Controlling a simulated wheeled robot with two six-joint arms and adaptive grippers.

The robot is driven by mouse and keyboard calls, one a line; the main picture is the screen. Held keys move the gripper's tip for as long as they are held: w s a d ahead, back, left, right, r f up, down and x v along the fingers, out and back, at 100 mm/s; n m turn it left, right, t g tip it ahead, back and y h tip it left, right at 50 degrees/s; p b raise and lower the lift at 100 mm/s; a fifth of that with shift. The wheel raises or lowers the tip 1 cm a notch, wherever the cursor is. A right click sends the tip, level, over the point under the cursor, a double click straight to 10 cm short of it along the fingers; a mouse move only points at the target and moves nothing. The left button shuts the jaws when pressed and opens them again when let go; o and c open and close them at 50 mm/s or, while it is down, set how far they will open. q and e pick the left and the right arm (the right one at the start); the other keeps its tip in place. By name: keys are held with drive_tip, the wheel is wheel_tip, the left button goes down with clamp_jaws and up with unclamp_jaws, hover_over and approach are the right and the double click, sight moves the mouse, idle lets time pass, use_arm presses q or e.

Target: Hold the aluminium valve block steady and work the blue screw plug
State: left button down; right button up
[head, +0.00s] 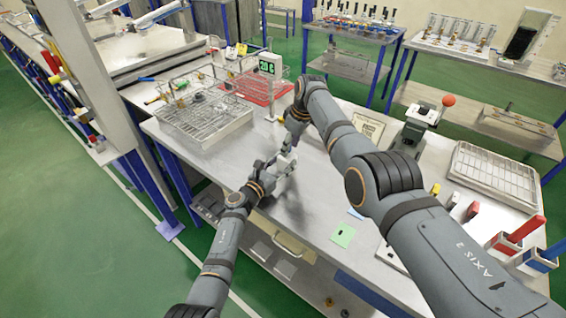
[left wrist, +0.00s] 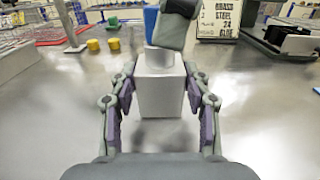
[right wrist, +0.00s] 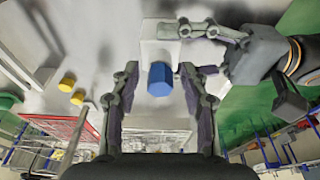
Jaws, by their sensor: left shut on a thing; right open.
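The aluminium valve block (head: 284,166) is a pale box near the middle of the steel bench. My left gripper (head: 271,165) is shut on it, with one finger on each side in the left wrist view, where the block (left wrist: 160,92) stands upright. The blue screw plug (right wrist: 160,79) sits at the block's face in the right wrist view; how deep it is seated is hidden. It also shows behind the block in the left wrist view (left wrist: 151,22). My right gripper (right wrist: 160,90) is open, its fingers on either side of the plug with gaps between.
Two yellow caps (right wrist: 72,89) lie on the bench nearby. A wire basket (head: 205,118) and a red rack (head: 262,88) stand at the back left. A green note (head: 343,235) lies toward the front. A sign (left wrist: 219,18) stands behind. Bare bench surrounds the block.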

drive_tip(key=m, duration=0.4)
drive_tip(key=shift+s+a+t+h, duration=0.15)
drive_tip(key=shift+a+t+h, duration=0.15)
drive_tip(key=shift+h, duration=0.1)
drive_tip(key=m, duration=0.3)
drive_tip(key=shift+s+a+h, duration=0.1)
drive_tip(key=shift+h, duration=0.2)
drive_tip(key=shift+m+t, duration=0.3)
drive_tip(key=shift+m, duration=0.3)
drive_tip(key=shift+a+m+h, duration=0.15)
drive_tip(key=shift+m+h, duration=0.25)
drive_tip(key=shift+m, duration=1.5)
drive_tip(key=shift+a, duration=0.1)
